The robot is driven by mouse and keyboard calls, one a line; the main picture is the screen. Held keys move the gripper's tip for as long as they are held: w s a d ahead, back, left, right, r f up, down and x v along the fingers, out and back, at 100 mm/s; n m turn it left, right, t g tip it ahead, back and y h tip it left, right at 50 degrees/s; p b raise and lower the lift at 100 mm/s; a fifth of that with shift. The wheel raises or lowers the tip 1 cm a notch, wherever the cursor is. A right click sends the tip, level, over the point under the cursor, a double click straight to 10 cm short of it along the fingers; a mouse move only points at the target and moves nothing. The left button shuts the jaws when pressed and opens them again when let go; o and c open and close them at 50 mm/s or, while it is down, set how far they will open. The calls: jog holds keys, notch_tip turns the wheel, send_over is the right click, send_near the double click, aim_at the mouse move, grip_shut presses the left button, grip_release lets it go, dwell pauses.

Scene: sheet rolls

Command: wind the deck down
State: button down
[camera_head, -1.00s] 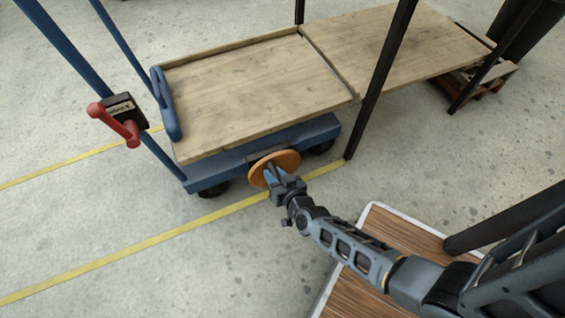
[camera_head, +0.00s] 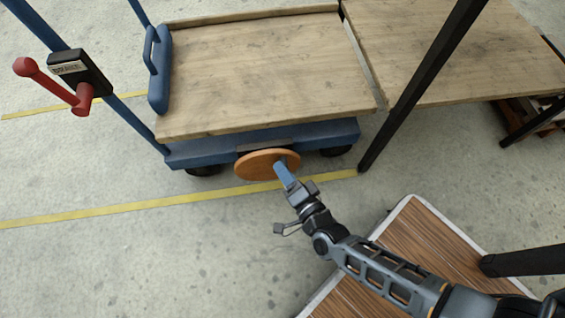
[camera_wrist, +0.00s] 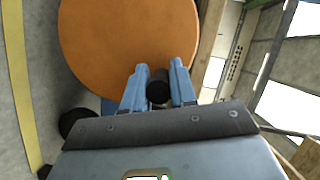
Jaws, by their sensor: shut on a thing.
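The wooden deck (camera_head: 265,75) of a blue cart (camera_head: 215,150) lies beside a second wooden surface (camera_head: 450,50), with a narrow gap between them. I cannot tell whether their heights match exactly. An orange handwheel (camera_head: 256,165) sits on the cart's near side, below the deck edge. My gripper (camera_head: 281,168) is at the right part of the wheel. In the wrist view the blue fingers (camera_wrist: 156,88) stand either side of a short black knob (camera_wrist: 158,84) on the orange wheel (camera_wrist: 110,35), shut on it.
A red crank lever (camera_head: 52,86) on a black box is fixed to the cart's blue post at left. A black post (camera_head: 420,85) stands right of the wheel. A wood-topped surface (camera_head: 420,250) is at lower right. Floor at lower left is clear, crossed by yellow lines (camera_head: 120,210).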

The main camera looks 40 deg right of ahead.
jog(key=s+d+f+m+t+h, duration=0.1)
jog(key=d+f+m+t+h, duration=0.1)
jog(key=f+m, duration=0.4)
jog(key=shift+s+d+m+t, duration=0.45)
jog(key=shift+m+t, duration=0.45)
jog(key=shift+m, duration=1.7)
jog(key=shift+w+d+f+m, duration=0.1)
jog(key=shift+m, duration=0.2)
jog(key=c, duration=1)
grip_release()
jog(key=shift+o, duration=0.2)
